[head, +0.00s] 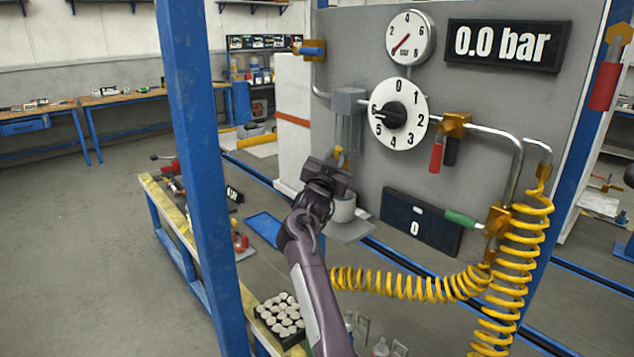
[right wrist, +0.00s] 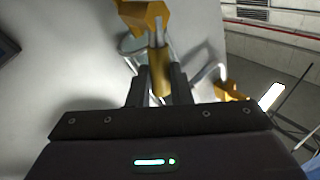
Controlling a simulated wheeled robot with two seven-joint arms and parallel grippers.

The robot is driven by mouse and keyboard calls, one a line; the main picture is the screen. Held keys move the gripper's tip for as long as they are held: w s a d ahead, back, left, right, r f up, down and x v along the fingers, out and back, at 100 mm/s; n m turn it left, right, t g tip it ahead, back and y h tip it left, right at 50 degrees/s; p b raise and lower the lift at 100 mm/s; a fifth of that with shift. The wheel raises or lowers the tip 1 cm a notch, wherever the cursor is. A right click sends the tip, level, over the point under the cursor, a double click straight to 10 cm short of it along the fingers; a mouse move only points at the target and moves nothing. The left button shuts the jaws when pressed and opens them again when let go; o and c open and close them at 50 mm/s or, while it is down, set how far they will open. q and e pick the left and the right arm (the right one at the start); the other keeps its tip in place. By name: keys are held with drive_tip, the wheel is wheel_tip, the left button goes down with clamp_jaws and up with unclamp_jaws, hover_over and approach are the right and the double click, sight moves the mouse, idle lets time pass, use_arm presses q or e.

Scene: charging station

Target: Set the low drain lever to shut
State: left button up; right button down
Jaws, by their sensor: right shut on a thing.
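The low drain lever has a yellow handle (head: 338,154) low on the grey panel, above a grey cup (head: 344,207). My right gripper (head: 335,168) is at this lever and partly hides it. In the right wrist view the yellow handle (right wrist: 160,72) stands between the two dark fingers (right wrist: 156,88), which are shut on it. A brass valve body (right wrist: 145,15) shows just beyond it. The exact angle of the lever is hard to tell. My left gripper is not in view.
The panel bears a gauge (head: 404,38), a numbered dial (head: 398,114) and a display (head: 503,45) reading 0.0 bar. Red (head: 436,158) and green (head: 460,218) handles are to the right. A yellow coiled hose (head: 515,260) hangs at right. A blue post (head: 195,150) stands at left.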

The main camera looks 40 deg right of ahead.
use_arm(q)
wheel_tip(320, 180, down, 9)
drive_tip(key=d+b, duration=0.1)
drive_tip(key=b, duration=0.6)
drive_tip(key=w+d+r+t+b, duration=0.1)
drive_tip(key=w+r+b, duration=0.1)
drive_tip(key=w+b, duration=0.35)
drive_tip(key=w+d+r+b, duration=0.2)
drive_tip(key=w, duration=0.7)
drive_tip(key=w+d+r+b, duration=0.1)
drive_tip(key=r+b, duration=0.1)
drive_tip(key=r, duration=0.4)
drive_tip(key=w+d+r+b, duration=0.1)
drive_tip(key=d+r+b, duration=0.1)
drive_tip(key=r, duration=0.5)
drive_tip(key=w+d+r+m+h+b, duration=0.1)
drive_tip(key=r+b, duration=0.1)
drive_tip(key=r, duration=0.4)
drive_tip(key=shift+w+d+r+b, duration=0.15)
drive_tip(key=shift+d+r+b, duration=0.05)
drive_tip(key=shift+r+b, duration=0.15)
use_arm(e)
wheel_tip(320, 180, down, 5)
drive_tip(key=s+m+g+h, duration=0.2)
drive_tip(key=m+g+h, duration=0.6)
drive_tip(key=m, duration=1.3)
drive_tip(key=shift+s+d+f+g, duration=0.2)
drive_tip(key=shift+s+g, duration=0.2)
drive_tip(key=shift+g, duration=0.7)
